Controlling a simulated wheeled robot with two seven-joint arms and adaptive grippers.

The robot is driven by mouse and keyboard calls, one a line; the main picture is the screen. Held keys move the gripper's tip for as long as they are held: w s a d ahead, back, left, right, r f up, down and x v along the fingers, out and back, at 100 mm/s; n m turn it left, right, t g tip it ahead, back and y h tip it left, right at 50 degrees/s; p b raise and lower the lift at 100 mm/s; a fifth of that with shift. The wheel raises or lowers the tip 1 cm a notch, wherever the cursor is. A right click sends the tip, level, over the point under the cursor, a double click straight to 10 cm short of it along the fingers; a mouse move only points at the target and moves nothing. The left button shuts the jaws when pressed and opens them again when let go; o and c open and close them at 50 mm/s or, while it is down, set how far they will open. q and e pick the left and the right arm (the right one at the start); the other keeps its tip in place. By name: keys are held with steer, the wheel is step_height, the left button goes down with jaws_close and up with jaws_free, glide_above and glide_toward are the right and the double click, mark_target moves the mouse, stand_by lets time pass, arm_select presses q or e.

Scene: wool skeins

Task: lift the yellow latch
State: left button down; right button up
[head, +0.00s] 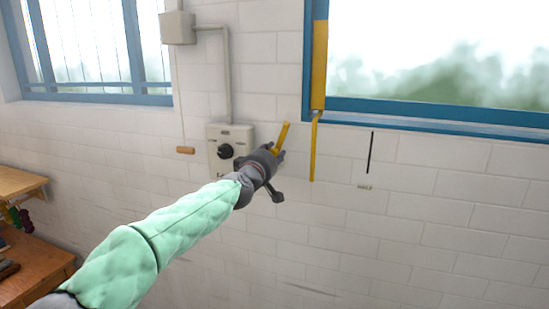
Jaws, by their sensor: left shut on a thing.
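The yellow latch (282,136) is a short, slightly tilted yellow bar in front of the white brick wall, just right of a switch box. My left gripper (275,156) is at its lower end and shut on it; the upper part sticks out above the fingers. The gripper hides the latch's lower end and where it is fixed. My right gripper is not in view.
The switch box (217,133) with a black knob is close left of my gripper. A yellow strip (319,65) on the blue window frame has a thin yellow strap (314,150) hanging below. A pull cord handle (185,150) hangs left. Wooden shelves (30,262) stand lower left.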

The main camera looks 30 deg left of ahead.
arm_select(q)
steer(key=shift+a+r, duration=0.1)
steer(key=shift+r, duration=0.05)
steer(key=c, duration=1)
jaws_free()
steer(key=shift+o, duration=0.7)
steer(key=shift+a, duration=0.1)
steer(key=shift+s, duration=0.1)
steer(key=v, duration=1.2)
